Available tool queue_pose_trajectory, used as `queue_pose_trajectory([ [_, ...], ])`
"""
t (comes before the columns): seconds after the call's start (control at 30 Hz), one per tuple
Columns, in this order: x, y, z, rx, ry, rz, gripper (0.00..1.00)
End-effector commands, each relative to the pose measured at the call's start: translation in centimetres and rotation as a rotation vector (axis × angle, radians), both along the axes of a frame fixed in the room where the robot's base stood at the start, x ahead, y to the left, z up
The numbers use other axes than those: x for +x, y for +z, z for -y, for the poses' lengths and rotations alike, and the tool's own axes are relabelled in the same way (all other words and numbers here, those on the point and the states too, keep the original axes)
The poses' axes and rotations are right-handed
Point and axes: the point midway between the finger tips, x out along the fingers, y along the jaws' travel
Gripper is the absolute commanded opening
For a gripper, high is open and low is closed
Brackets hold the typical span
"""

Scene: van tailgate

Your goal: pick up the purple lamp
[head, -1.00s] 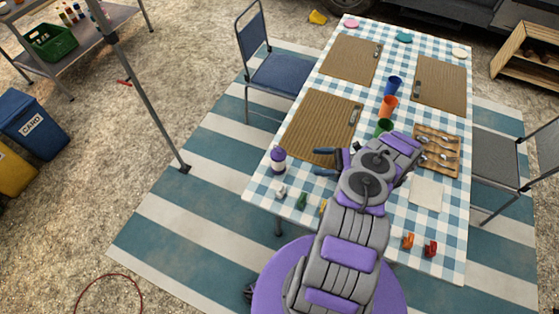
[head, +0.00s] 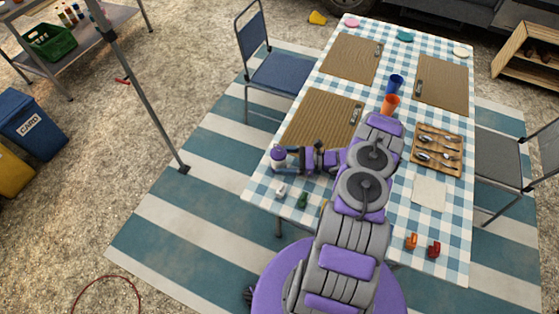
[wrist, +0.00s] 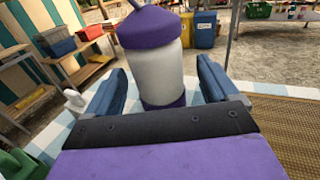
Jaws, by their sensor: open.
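The purple lamp (head: 278,158) stands upright near the left edge of the checked table (head: 262,182). In the wrist view the lamp (wrist: 162,75) has a purple cap, a pale body and a purple base. My gripper (head: 290,158) reaches it from the right in the head view. In the wrist view my gripper (wrist: 160,90) is open, with one blue finger on each side of the lamp and a visible gap on both sides. The lower front of the lamp base is hidden behind the gripper's palm.
A small white item (head: 281,190) and a green item (head: 302,200) stand close by on the table's near side. A brown mat (head: 320,115) lies just beyond. Orange (head: 390,104) and blue cups (head: 396,83) and a wooden cutlery tray (head: 438,150) are farther right.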

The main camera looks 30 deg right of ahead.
Motion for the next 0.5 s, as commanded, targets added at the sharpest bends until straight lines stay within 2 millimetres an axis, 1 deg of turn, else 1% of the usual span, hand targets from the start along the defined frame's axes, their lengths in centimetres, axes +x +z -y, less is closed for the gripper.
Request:
queue_pose_trajectory([
  [0.03, 0.34, -0.07, -0.61, 0.000, 0.000, 0.000, 0.87],
  [0.13, 0.71, -0.04, -1.38, 0.001, 0.001, -0.002, 0.87],
  [0.4, 0.87, -0.02, -1.32, 0.003, -0.001, -0.001, 0.87],
  [0.5, 0.87, -0.01, -1.30, 0.002, -0.001, 0.000, 0.79],
])
